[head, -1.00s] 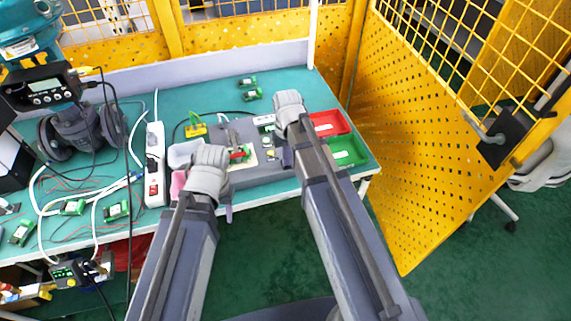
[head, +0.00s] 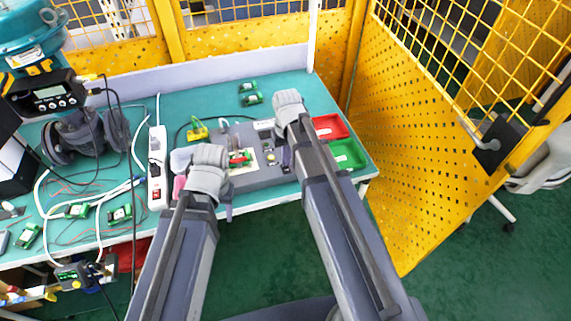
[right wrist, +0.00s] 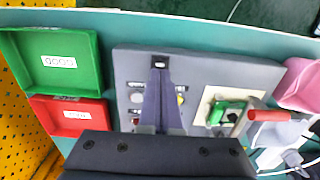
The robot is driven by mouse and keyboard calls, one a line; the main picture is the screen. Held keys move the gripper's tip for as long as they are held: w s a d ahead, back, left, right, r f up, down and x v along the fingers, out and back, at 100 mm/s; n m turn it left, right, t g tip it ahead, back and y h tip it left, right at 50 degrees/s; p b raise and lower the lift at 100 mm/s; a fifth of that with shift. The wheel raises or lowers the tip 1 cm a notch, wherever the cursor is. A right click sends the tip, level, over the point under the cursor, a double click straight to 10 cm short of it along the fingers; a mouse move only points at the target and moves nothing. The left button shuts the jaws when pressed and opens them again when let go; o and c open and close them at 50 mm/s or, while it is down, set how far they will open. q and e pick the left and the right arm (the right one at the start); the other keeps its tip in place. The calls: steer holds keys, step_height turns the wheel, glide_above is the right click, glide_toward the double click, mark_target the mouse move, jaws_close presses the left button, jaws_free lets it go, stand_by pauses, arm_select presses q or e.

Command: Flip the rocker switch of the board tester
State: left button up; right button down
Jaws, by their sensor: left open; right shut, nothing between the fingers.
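The board tester (head: 262,178) is a grey box near the table's front edge, with a green board (right wrist: 228,112) in its pale fixture. In the right wrist view, a small black rocker switch (right wrist: 160,63) with a white mark sits near the panel's front edge. My right gripper (right wrist: 160,74) is shut and empty, its fingertips over the panel right beside the switch; I cannot tell whether they touch. In the head view, my right gripper (head: 285,157) is at the tester's right part. My left gripper (head: 227,200) is open at the tester's left front, its fingers partly hidden by its wrist.
A red tray (head: 330,127) and a green tray (head: 347,154) stand right of the tester. A red-handled lever (right wrist: 268,115) rises beside the board. A pink bin (right wrist: 300,82) and a power strip (head: 157,170) are on the other side. Cables lie at the left.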

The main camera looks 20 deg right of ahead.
mark_target(287, 170)
step_height(287, 170, up, 4)
steer(key=p, duration=0.3)
